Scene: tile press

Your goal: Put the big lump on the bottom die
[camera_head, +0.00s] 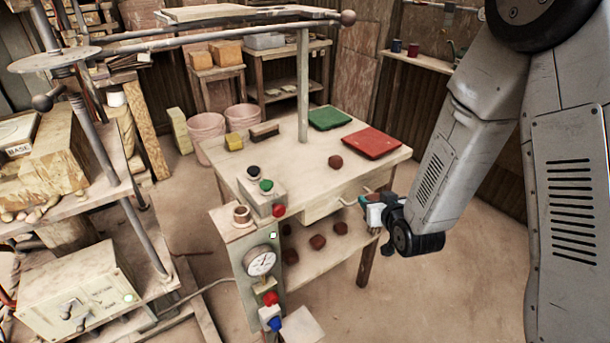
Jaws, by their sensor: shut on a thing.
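A brown lump (335,162) lies on the wooden table top. Several similar lumps lie on the shelf below, including one at the front (317,242) and one beside it (340,227). Which lump is the big one is hard to tell. My gripper (363,202) is at the table's front right, below the top. It appears shut on the pale curved handle (346,203) of the drawer (322,207); the fingertips are small and partly hidden. I cannot make out the bottom die with certainty.
A red tray (371,142) and a green tray (329,118) lie on the table's far side. A control post with a gauge (261,262) stands at the table's front left. Metal press bars (200,35) cross overhead. The floor at right is clear.

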